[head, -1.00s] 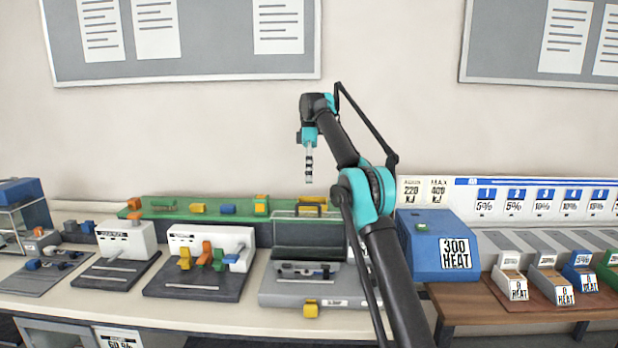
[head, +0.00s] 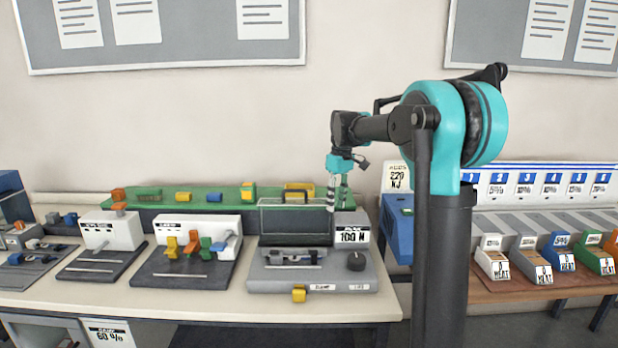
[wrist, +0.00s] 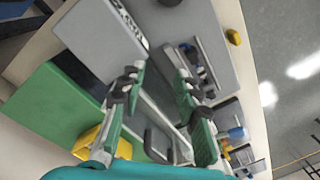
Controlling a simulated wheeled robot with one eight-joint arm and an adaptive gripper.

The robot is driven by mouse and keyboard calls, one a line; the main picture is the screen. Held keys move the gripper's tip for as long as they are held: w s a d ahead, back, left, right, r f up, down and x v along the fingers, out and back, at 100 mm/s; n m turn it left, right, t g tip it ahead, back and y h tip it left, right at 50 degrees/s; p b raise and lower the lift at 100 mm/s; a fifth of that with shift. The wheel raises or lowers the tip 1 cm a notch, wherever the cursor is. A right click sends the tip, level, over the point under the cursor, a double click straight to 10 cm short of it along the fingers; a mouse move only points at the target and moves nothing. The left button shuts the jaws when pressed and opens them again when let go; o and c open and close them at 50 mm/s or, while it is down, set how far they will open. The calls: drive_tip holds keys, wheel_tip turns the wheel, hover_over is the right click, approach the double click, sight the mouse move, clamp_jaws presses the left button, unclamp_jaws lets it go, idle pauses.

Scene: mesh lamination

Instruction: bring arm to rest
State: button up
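My gripper (head: 337,204) hangs with its fingers pointing down at the end of my folded arm. In the head view it is in front of the wall, at the right end of the grey machine with the clear shield. In the wrist view my gripper (wrist: 157,68) has its two green-padded fingers spread apart, with nothing held between them. My arm's teal elbow joint stands large at the right of the head view and hides part of the blue box behind it.
The grey machine (head: 275,276) has a dark knob and a 160 N sign (head: 352,236). Several lever stations, including one with coloured levers (head: 190,270), line the bench to the left. A green rail (head: 225,195) runs behind. Labelled bins (head: 490,262) stand on the right.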

drive_tip(key=s+d+f+m+t, duration=0.1)
drive_tip(key=s+d+f+m, duration=0.2)
drive_tip(key=s+f, duration=0.4)
drive_tip(key=s+d+f+m+t, duration=0.2)
drive_tip(key=s+f, duration=0.5)
drive_tip(key=s, duration=0.6)
drive_tip(key=s+d+f+m+t, duration=0.1)
drive_tip(key=s+d+f+m, duration=0.3)
drive_tip(key=s+f, duration=0.3)
drive_tip(key=s+d, duration=0.1)
drive_tip(key=s, duration=0.2)
drive_tip(key=shift+d+f+t+h, duration=0.25)
drive_tip(key=shift+f+t+h, duration=0.05)
drive_tip(key=shift+t+h, duration=0.1)
idle(0.4)
